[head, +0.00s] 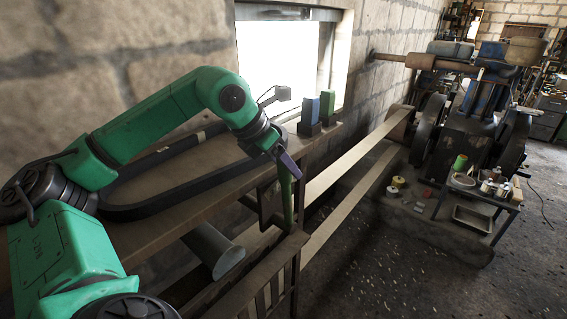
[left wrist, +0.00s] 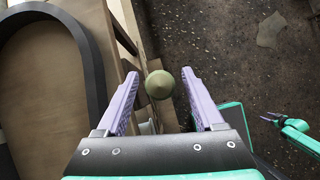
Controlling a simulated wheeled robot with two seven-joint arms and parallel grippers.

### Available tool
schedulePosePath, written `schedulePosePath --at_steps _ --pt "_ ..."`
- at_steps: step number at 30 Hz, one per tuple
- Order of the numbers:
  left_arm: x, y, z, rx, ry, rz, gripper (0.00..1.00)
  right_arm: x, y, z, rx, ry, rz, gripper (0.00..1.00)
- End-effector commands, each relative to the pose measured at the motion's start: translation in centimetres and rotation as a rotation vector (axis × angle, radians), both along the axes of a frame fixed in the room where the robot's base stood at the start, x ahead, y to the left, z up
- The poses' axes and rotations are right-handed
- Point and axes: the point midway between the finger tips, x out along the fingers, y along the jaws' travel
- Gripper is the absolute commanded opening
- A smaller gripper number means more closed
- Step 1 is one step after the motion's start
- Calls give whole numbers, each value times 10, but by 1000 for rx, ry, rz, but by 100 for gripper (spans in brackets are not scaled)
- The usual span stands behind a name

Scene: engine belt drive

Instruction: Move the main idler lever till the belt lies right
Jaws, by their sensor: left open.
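The main idler lever (head: 287,200) is a green upright bar by the bench end. Its rounded olive knob (left wrist: 159,84) shows in the left wrist view. My left gripper (head: 290,168) is at the lever's top. Its purple fingers are open, one on each side of the knob, with gaps showing on both sides. The pale flat belt (head: 350,157) runs in two strands from beside the bench to the engine's pulley (head: 399,122). Its near end is hidden behind the bench. My right gripper (left wrist: 270,116) shows small at the wrist view's right edge, its jaws unclear.
A dark belt loop (head: 150,211) lies on the wooden bench (head: 180,172). A blue box and a green box (head: 328,106) stand on the sill. The engine (head: 468,125) and a small tool table (head: 482,192) stand at right. The floor between is mostly open.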

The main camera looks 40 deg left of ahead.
Motion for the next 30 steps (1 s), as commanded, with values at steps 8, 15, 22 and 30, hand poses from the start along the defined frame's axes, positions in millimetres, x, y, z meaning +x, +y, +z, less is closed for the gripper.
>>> schedulePosePath --at_steps 8,15,22,30 --pt "-23 4 35 1 -4 3 69 0 -2 -3 -3 -1 1 58" --pt "-63 10 96 0 -2 3 69 0 -2 5 -3 0 1 58" --pt "-81 12 120 0 1 1 69 0 -2 9 -3 0 1 58" --pt "-81 12 120 0 0 0 69 0 -2 8 -3 1 1 58"
